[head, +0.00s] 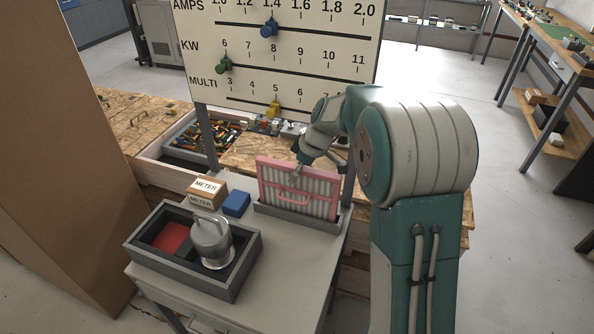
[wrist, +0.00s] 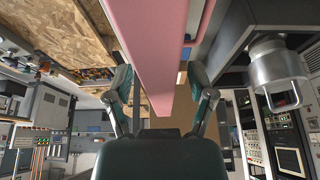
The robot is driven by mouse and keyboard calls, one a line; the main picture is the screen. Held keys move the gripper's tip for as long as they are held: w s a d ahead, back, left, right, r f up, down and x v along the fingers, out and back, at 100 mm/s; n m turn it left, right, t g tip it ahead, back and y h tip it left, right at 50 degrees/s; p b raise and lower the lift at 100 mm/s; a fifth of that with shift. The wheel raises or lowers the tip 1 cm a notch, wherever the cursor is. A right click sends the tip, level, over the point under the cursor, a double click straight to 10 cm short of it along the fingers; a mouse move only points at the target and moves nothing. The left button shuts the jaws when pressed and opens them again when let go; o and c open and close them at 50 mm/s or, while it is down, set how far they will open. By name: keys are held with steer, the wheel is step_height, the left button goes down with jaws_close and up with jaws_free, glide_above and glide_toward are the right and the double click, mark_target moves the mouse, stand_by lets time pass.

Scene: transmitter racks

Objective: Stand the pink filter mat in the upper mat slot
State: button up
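The pink filter mat (head: 298,190) has a pink frame, a pale pleated face and a pink handle. It stands upright in a grey tray (head: 290,214) on a small table. My gripper (head: 304,160) is at the mat's top edge. In the wrist view, the pink edge of the mat (wrist: 158,45) runs between the two fingers of my gripper (wrist: 160,75). The fingers are close to its two sides; whether both press on it is unclear. I cannot make out the upper mat slot in either view.
A grey divided box (head: 137,262) holds a metal canister (head: 211,243) and a red piece (head: 171,238). A METER box (head: 206,191) and a blue block (head: 236,203) stand left of the mat. A large scale board (head: 285,60) with coloured sliders rises behind.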

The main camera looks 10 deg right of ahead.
steer(key=v, duration=1.1)
steer(key=shift+w, duration=0.1)
steer(key=shift+s+d+r, duration=0.1)
steer(key=shift+s+r, duration=0.15)
steer(key=shift+r, duration=0.3)
steer(key=s+a+m+t+h, duration=0.1)
steer(key=s+m, duration=0.4)
steer(key=s, duration=0.9)
steer(key=s+a+m+t+h, duration=0.2)
steer(key=s+m, duration=0.4)
steer(key=s, duration=0.9)
steer(key=shift+s+a+r+h, duration=0.25)
steer(key=shift+a+r+h, duration=0.1)
steer(key=shift+a+h, duration=0.05)
